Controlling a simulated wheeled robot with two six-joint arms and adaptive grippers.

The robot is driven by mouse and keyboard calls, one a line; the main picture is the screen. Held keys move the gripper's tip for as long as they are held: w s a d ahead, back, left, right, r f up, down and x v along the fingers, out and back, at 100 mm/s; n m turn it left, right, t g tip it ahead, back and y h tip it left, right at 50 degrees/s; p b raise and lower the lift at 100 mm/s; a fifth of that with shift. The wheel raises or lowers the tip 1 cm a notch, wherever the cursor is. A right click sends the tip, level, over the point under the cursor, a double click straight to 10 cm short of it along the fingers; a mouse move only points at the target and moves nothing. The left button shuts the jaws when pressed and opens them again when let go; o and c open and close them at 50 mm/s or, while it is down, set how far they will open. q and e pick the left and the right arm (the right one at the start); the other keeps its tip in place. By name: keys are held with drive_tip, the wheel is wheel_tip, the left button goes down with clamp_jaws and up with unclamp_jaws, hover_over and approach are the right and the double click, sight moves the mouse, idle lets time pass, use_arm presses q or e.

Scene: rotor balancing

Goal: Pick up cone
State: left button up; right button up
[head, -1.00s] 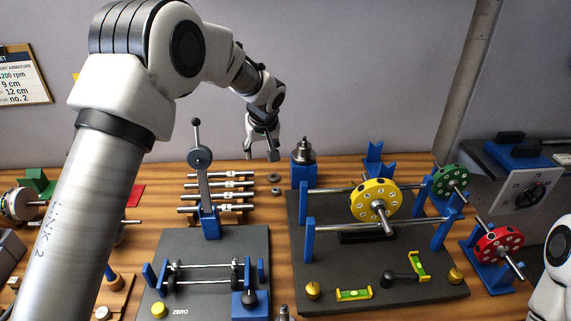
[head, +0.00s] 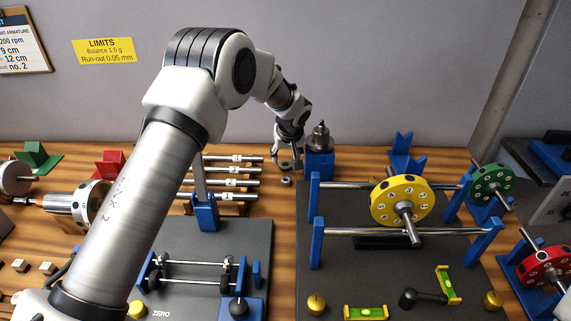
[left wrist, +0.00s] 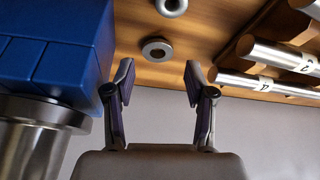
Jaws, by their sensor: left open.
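My left gripper (head: 288,160) is open and empty, low over the table at the back, just left of a blue stand (head: 320,163). A stepped, tapering steel piece (head: 320,136) stands on that stand. Small grey ring-shaped pieces lie below the gripper; one shows at its front (head: 286,181). In the left wrist view the open fingers (left wrist: 159,85) point toward one ring (left wrist: 157,49), with another ring (left wrist: 172,6) beyond. No piece is plainly a full cone, so I cannot tell which is the cone. My right gripper is out of view.
Several steel shafts (head: 233,183) lie on a rack left of the gripper. A yellow disc (head: 401,201) sits on rails in front right. The blue stand (left wrist: 50,45) is close beside the fingers in the left wrist view.

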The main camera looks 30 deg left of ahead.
sight(286, 162)
use_arm(q)
drive_tip(key=p+x, duration=0.1)
drive_tip(key=x, duration=0.3)
drive_tip(key=shift+w+f, duration=0.3)
drive_tip(key=shift+c, duration=1.1)
drive_tip(key=shift+s+r, duration=0.1)
clamp_jaws()
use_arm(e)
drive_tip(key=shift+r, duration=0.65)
